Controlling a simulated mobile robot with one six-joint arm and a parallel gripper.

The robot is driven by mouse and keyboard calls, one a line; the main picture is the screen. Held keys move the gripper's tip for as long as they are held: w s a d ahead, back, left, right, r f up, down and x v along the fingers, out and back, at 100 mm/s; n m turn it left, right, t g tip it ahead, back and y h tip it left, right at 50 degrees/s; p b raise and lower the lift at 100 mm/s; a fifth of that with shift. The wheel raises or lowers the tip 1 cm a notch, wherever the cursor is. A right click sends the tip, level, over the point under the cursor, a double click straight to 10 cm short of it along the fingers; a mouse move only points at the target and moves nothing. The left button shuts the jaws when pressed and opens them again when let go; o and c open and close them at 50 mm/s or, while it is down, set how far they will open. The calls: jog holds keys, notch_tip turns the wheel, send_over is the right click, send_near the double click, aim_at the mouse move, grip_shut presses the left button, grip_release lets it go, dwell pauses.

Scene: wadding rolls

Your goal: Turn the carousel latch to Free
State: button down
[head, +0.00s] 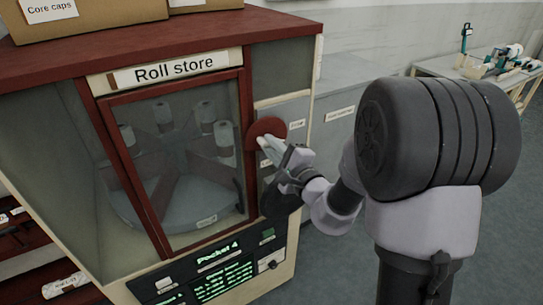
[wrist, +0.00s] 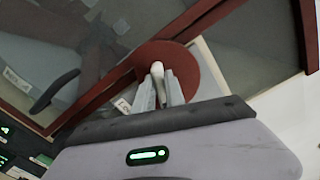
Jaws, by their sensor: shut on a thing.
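The carousel latch (head: 267,126) is a dark red disc on the right front panel of the Roll store cabinet. In the wrist view the red disc (wrist: 205,68) fills the upper middle, with a pale grip (wrist: 157,69) standing on it. My gripper (head: 268,146) is at the disc, and in the wrist view its two fingers (wrist: 160,85) are shut on the pale grip. A small label (head: 297,125) sits right of the disc, too small to read surely. Part of another label (wrist: 124,103) shows by the disc in the wrist view. The fingers hide part of the disc.
Behind the red-framed glass door (head: 180,160), the carousel (head: 190,215) holds several pale rolls. Below is a dark control panel (head: 215,268) with green text reading Pocket 4. Boxes (head: 95,15) stand on top. A table with tools (head: 495,65) stands far right; grey floor lies between.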

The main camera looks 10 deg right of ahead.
jog(key=shift+f+n+b, duration=0.15)
jog(key=shift+n+b, duration=0.95)
jog(key=shift+b, duration=0.2)
jog(key=shift+f+n+b, duration=0.15)
jog(key=shift+n+b, duration=0.95)
jog(key=shift+b, duration=0.15)
jog(key=shift+r, duration=0.1)
jog(key=c, duration=1.4)
grip_release()
